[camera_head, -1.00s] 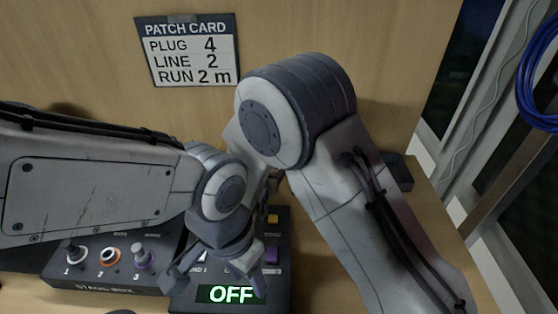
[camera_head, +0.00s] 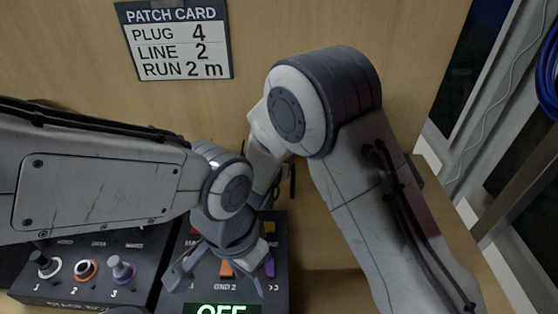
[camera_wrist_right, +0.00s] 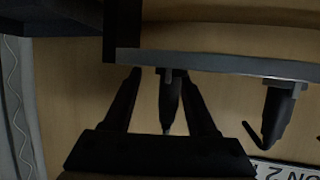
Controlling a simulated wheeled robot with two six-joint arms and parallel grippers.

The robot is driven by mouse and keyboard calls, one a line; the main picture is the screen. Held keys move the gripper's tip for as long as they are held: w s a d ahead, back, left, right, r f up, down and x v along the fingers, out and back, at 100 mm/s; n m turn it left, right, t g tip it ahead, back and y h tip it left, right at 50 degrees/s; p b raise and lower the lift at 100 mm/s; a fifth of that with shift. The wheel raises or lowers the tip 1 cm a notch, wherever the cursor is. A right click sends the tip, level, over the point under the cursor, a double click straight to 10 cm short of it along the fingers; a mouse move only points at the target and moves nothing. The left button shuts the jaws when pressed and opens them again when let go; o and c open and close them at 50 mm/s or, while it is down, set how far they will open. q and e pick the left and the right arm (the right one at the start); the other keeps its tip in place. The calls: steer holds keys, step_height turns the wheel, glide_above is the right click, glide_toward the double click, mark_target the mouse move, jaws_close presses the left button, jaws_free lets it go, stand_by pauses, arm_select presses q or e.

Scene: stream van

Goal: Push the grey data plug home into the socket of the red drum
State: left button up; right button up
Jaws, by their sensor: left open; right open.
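The red drum and its socket do not show in either view. In the right wrist view my right gripper (camera_wrist_right: 161,80) is open, with one finger on each side of a dark plug-like piece (camera_wrist_right: 169,102) under a flat grey bar. The light is too dim to tell whether this piece is the grey data plug, or whether the fingers touch it. In the head view my left gripper (camera_head: 222,272) is open above a dark switch box (camera_head: 172,300). My right gripper is hidden behind its own arm there.
A stage box (camera_head: 95,293) with several numbered sockets is at the lower left. A patch card (camera_head: 177,40) is on the wooden wall. A second dark connector (camera_wrist_right: 278,110) hangs from the bar (camera_wrist_right: 225,66). A blue cable coil (camera_head: 548,75) is at the upper right.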

steer(key=shift+a, duration=0.3)
steer(key=c, duration=0.3)
steer(key=shift+a, duration=0.1)
jaws_close()
